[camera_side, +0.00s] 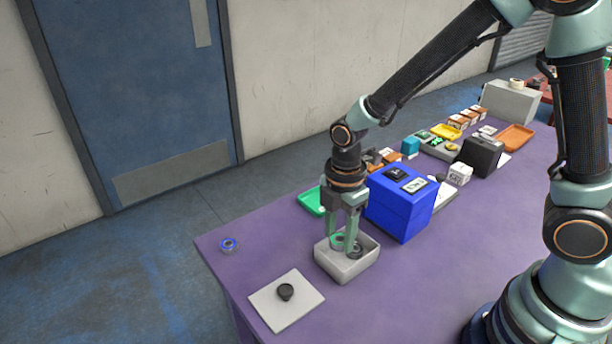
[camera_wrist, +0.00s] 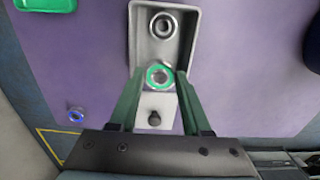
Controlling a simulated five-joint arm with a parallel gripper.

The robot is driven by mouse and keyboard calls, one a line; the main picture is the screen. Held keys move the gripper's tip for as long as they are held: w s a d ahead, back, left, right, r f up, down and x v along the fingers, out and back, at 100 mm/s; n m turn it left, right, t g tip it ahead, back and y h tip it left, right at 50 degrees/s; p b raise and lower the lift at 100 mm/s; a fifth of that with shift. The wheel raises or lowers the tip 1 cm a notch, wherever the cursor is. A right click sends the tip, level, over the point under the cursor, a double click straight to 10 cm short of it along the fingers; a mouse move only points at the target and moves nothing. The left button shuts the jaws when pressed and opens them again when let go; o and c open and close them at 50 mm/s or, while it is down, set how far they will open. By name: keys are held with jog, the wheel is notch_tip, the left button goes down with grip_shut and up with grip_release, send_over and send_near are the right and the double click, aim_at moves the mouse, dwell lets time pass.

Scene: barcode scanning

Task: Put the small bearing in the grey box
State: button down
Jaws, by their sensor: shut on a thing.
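My gripper (camera_side: 345,243) points down at the grey box (camera_side: 346,268), its fingertips at the height of the box's opening. In the wrist view my gripper (camera_wrist: 159,76) is shut on a green-rimmed bearing (camera_wrist: 158,70), which appears at the near end of the grey box (camera_wrist: 190,28). A plain grey bearing (camera_wrist: 164,24) lies inside the box at the far end. A blue-rimmed bearing (camera_side: 228,244) lies on the table's left corner; it also shows in the wrist view (camera_wrist: 76,115). I cannot tell whether the held bearing touches the box floor.
A blue box (camera_side: 400,210) stands close behind and right of the grey box. A green tray (camera_side: 311,201) lies behind it. A white plate with a black knob (camera_side: 286,291) lies in front. Several small items stand farther back; the purple table at right is clear.

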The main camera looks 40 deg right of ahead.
jog(key=shift+f, duration=2.75)
jog(key=shift+c, duration=1.4)
grip_release()
jog(key=shift+r, duration=4)
jog(key=s+d+r+m+t, duration=0.2)
jog(key=d+r+m, duration=0.2)
jog(key=r+m, duration=0.4)
jog(key=s+d+r+m+t, duration=0.3)
jog(key=d+r+m, duration=0.2)
jog(key=m, duration=0.5)
notch_tip(320, 180, up, 3)
jog(key=shift+s+f+t, duration=0.15)
jog(key=shift+s+t, duration=0.1)
jog(key=shift+t, duration=0.05)
